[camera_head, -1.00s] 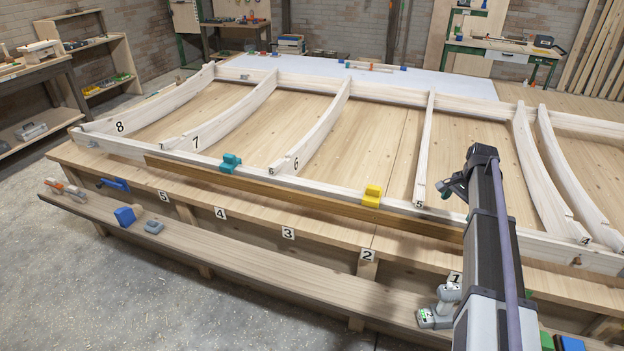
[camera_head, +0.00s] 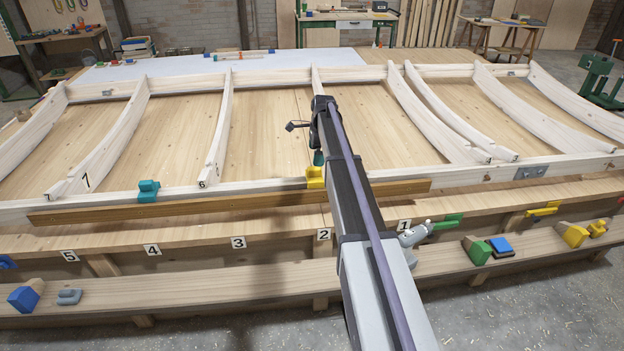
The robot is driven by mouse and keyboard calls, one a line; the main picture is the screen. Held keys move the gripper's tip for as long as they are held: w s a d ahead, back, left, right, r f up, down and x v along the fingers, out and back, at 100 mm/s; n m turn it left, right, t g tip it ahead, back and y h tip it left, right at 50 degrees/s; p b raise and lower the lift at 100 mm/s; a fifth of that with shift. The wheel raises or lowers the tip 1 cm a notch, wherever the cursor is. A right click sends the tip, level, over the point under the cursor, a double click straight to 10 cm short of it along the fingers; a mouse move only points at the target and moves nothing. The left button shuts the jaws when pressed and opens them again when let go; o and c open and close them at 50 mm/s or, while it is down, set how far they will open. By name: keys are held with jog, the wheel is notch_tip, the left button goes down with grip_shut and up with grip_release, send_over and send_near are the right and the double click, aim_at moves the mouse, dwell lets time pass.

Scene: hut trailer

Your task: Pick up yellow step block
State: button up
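The yellow step block (camera_head: 315,177) sits on the near white rail of the large timber frame, at the middle of the picture. My arm reaches forward from the bottom, and its dark end stands over the frame just beyond the block. The arm covers the block's right side. My gripper (camera_head: 318,158) seems to hang below the arm's end, its small dark-green tip close above the block. I cannot tell whether it touches the block. The fingers are too small and too hidden to show their opening.
A teal step block (camera_head: 148,191) sits farther left on the same rail. A long brown batten (camera_head: 230,207) lies along the frame's near side. Curved white ribs (camera_head: 218,130) stand across the frame. The lower bench holds a blue block (camera_head: 24,298), a green block (camera_head: 477,249) and yellow pieces (camera_head: 573,235).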

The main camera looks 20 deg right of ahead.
aim_at(315, 168)
notch_tip(315, 168, down, 5)
jog(key=b, duration=0.3)
jog(key=shift+r, duration=0.2)
jog(key=shift+w+a+f, duration=0.1)
jog(key=shift+a+f, duration=0.05)
jog(key=f+b, duration=0.1)
jog(key=b, duration=0.1)
jog(key=f+b, duration=0.1)
jog(key=f, duration=0.1)
jog(key=f+b, duration=0.2)
jog(key=shift+w+a+b, duration=0.1)
jog(key=shift+a+b, duration=0.15)
jog(key=shift+b, duration=0.05)
jog(key=shift+r, duration=0.2)
jog(key=c, duration=0.6)
